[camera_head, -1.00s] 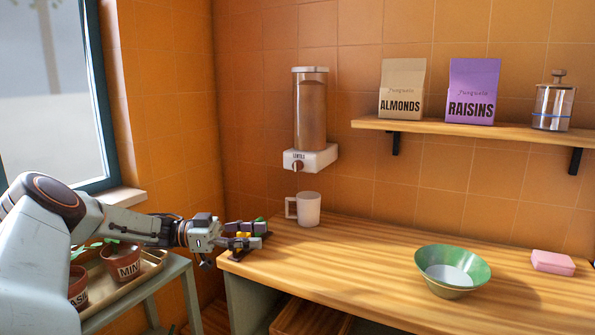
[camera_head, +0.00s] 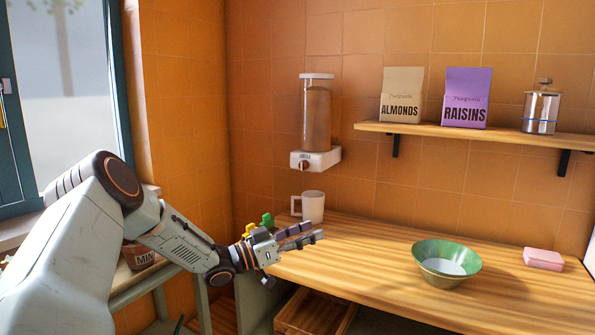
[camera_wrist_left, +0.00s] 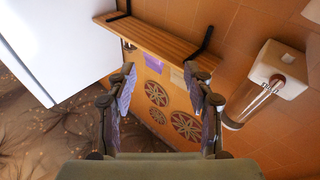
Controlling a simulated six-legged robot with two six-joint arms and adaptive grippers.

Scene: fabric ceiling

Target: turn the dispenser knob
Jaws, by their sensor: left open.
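The dispenser (camera_head: 316,118) hangs on the tiled wall, a clear brown-filled tube above a white base. Its round reddish-brown knob (camera_head: 303,165) is on the front of the base. My left gripper (camera_head: 315,233) is open and empty over the left end of the counter, below the knob and in front of the white mug. It also shows in the left wrist view (camera_wrist_left: 161,75), with nothing between its fingers. My right gripper is not in view.
A white mug (camera_head: 313,207) stands on the counter (camera_head: 370,258) below the dispenser. A green bowl (camera_head: 446,255) and a pink box (camera_head: 543,259) are farther right. The shelf (camera_head: 470,137) holds almonds (camera_head: 402,95), raisins (camera_head: 467,98) and a jar (camera_head: 541,109). Plant pots are at the left.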

